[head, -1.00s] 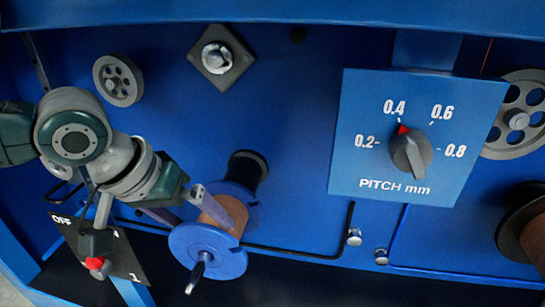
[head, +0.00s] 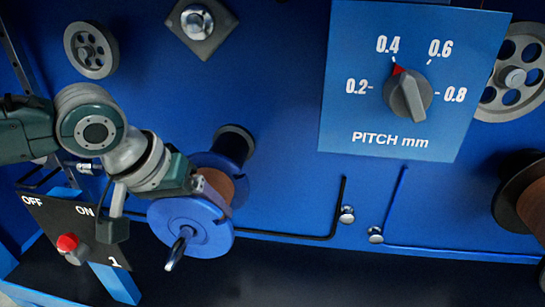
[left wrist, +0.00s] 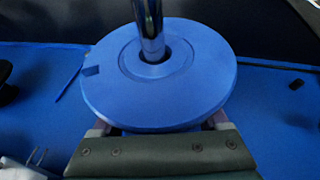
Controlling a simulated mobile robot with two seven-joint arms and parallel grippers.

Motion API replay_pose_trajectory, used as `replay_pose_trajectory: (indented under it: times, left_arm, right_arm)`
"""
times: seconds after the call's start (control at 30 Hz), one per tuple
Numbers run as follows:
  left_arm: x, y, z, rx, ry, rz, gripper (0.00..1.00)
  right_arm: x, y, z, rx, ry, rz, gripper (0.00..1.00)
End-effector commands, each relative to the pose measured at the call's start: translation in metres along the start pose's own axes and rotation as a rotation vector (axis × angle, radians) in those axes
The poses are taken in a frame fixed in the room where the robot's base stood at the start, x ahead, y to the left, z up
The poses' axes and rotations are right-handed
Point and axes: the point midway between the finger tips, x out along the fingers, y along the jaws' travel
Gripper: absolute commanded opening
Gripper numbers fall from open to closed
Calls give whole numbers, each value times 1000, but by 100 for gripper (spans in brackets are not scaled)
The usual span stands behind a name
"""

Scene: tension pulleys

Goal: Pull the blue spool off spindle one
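The blue spool (head: 192,226) with a brown winding (head: 222,184) sits on a shiny spindle (head: 176,252) that sticks out through its front flange. Its round front flange (left wrist: 160,90) also fills the middle of the left wrist view. My left gripper (head: 211,189) comes from the left, behind the front flange. In the left wrist view its fingers (left wrist: 157,124) are spread wide, one at each side of the flange edge. Their tips are hidden by the flange, so contact with the winding cannot be seen. My right gripper is in neither view.
An OFF/ON panel (head: 47,212) with a red-tipped switch (head: 68,243) is close to my left wrist. A pitch dial (head: 410,97) is on the right. Another dark spool (head: 512,195) is at the far right. A dark shelf (head: 300,275) lies below.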

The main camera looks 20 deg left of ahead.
Motion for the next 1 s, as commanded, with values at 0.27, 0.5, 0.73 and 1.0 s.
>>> replay_pose_trajectory:
  times: [0.27,0.5,0.73,1.0]
  left_arm:
    - [0,0,0,0,0,0,40]
    - [0,0,0,0,0,0,13]
    - [0,0,0,0,0,0,0]
    - [-2,2,-3,1,8,4,0]
  right_arm:
    - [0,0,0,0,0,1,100]
    - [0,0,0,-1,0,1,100]
    - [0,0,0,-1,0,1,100]
    - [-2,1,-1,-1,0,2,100]
